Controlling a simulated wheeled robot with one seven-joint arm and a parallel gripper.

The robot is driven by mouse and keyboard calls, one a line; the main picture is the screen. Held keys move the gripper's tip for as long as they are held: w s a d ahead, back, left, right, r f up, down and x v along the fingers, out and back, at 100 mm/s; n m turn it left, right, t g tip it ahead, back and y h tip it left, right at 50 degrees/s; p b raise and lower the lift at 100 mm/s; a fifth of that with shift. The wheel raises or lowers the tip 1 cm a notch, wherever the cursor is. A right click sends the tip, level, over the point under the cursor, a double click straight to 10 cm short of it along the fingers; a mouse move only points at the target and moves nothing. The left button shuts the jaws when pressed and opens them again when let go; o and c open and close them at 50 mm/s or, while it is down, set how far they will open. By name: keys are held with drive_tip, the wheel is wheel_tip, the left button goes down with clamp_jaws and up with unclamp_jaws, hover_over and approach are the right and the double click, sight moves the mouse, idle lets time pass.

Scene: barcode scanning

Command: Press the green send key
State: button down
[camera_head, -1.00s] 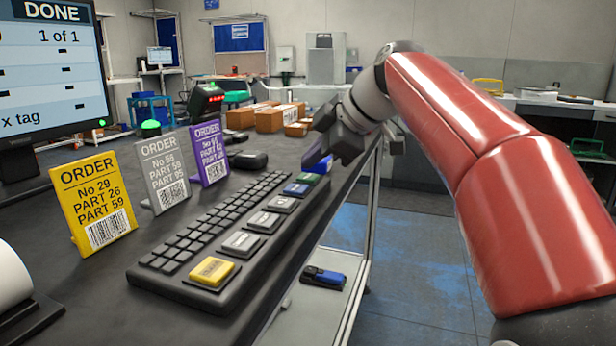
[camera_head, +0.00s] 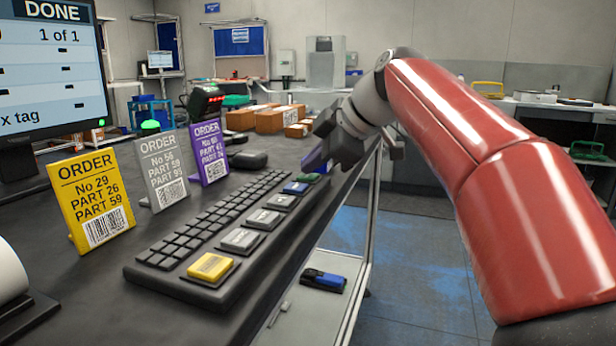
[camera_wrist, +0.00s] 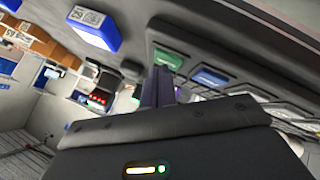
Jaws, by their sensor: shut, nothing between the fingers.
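The green key (camera_head: 308,178) is at the far end of the row of large keys on the black keyboard (camera_head: 222,292). It also shows in the wrist view (camera_wrist: 168,58), beside the blue key (camera_wrist: 210,77). My gripper (camera_head: 312,160) is over the far end of the keyboard, close to the green key. Its dark purple fingers (camera_wrist: 158,90) are together and empty. In the wrist view the fingertips are just beside the green key. Whether they touch it cannot be told.
A blue box with a white label (camera_wrist: 92,27) lies near the gripper. Yellow (camera_head: 90,195), grey (camera_head: 163,168) and purple (camera_head: 209,152) order cards stand left of the keyboard. A monitor (camera_head: 45,70) reads DONE. Cardboard boxes (camera_head: 270,121) sit beyond. The table's right edge runs close by.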

sight(314, 177)
drive_tip(key=shift+f, duration=0.25)
drive_tip(key=shift+r, duration=0.1)
idle(0.3)
drive_tip(key=shift+r+p, duration=0.6)
drive_tip(key=shift+r, duration=0.15)
wheel_tip(314, 177, up, 5)
drive_tip(key=p, duration=0.4)
drive_tip(key=shift+r+p, duration=0.1)
drive_tip(key=shift+p, duration=0.2)
drive_tip(key=s+d+f+m+h, duration=0.2)
drive_tip(key=s+d+f+m, duration=0.3)
drive_tip(key=s+f, duration=0.3)
drive_tip(key=s+d+f+m+h, duration=0.2)
drive_tip(key=s+d+f+m, duration=0.2)
drive_tip(key=s+f+m, duration=0.4)
drive_tip(key=s+d+f+m+h, duration=0.3)
drive_tip(key=s+d+f+m, duration=0.2)
drive_tip(key=s+f, duration=0.5)
drive_tip(key=shift+d+f+m, duration=0.3)
drive_tip(key=shift+f+m, duration=0.4)
drive_tip(key=shift+f, duration=0.15)
